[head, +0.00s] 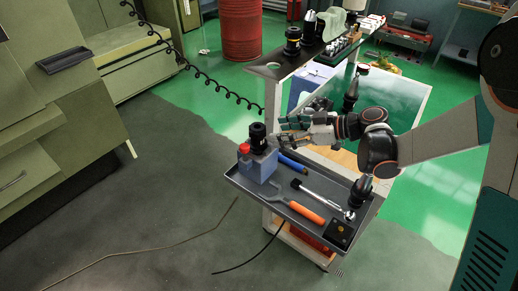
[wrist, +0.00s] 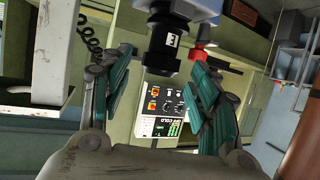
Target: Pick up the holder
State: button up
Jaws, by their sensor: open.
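A black holder (head: 258,138) stands upright in a blue-grey block (head: 256,167) at the left end of the cart's lower tray (head: 240,183). A red cap (head: 244,149) sits beside it on the block. My gripper (head: 281,138) is open and empty, just right of the holder and at about its height. In the wrist view the holder (wrist: 165,50) shows at the top, between the open teal finger pads (wrist: 161,65) and apparently beyond their tips. I cannot tell whether either finger touches it. The red cap (wrist: 203,47) shows close to the right finger.
A blue-handled tool (head: 291,164), a ratchet (head: 318,193), an orange-handled tool (head: 306,213) and a small black box (head: 339,232) lie on the tray. The upper shelf (head: 268,72) carries more black holders (head: 292,42). Open floor lies left of the cart.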

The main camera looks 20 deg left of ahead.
aim_at(262, 139)
jog(key=b+x, duration=0.2)
jog(key=x, duration=0.5)
jog(key=shift+s+a+f, duration=0.15)
jog(key=shift+a, duration=0.15)
jog(key=c, duration=1.3)
